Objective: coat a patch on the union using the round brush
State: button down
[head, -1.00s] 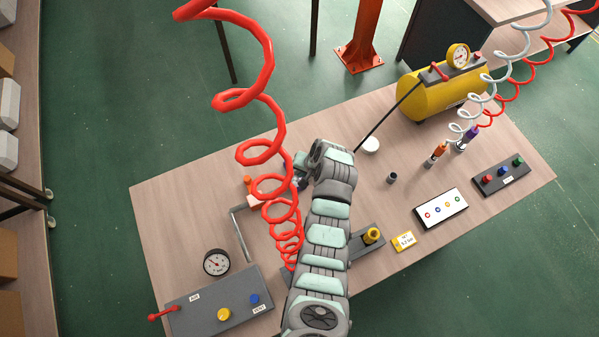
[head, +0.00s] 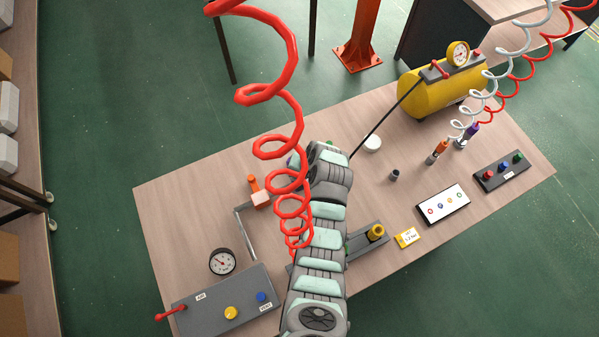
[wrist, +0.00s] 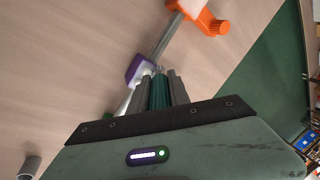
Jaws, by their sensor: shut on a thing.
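My gripper (wrist: 158,76) is shut on a dark green, rod-like piece (wrist: 160,92), which I take to be the round brush; its bristles are not clear. In the head view my arm and the red coiled hose mostly hide the gripper. A purple part (wrist: 138,68) is close by the fingertips, with a metal pipe (wrist: 165,38) running from it toward a white block with an orange handle (wrist: 205,22). The purple part may be the union; I cannot tell whether the brush touches it. The white block and orange handle also show in the head view (head: 256,188).
The red coiled hose (head: 280,150) hangs over my arm. A gauge (head: 222,261) and grey panel (head: 225,305) are at the front left. A small grey cup (head: 394,175), white disc (head: 372,143) and yellow tank (head: 440,90) are to the right.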

jog(key=shift+s+a, duration=0.25)
jog(key=shift+a, duration=0.15)
notch_tip(320, 180, up, 3)
jog(key=shift+f+p, duration=0.1)
jog(key=shift+p, duration=0.5)
jog(key=shift+r, duration=0.35)
jog(key=shift+r+p, duration=1.25)
jog(key=shift+r, duration=1.15)
